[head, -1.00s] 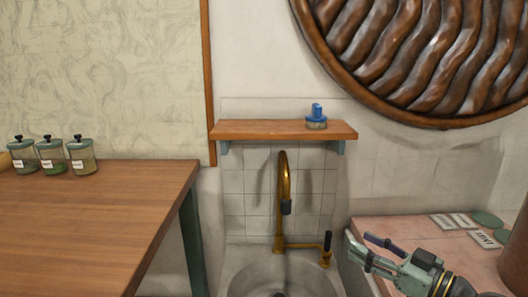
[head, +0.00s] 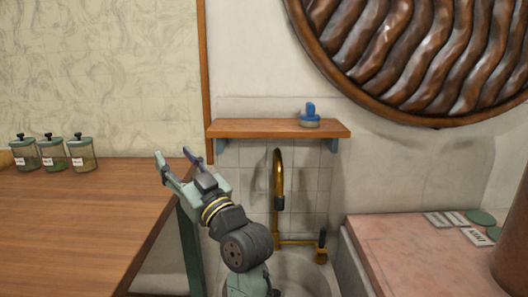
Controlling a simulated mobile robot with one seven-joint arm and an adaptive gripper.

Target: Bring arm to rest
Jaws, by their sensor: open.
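My gripper (head: 177,161) is in the head view, left of the middle, in front of the right edge of the wooden table. Its two fingers are spread apart with nothing between them. My arm rises from the bottom of the picture in front of the sink and hides part of the table's edge and leg.
The wooden table (head: 70,225) is largely bare, with several lidded jars (head: 81,155) at its back. A wooden shelf (head: 260,129) holds a blue-topped object (head: 310,117). Below are a brass tap (head: 278,185) and sink (head: 305,275). A pink counter (head: 410,250) with tags stands right.

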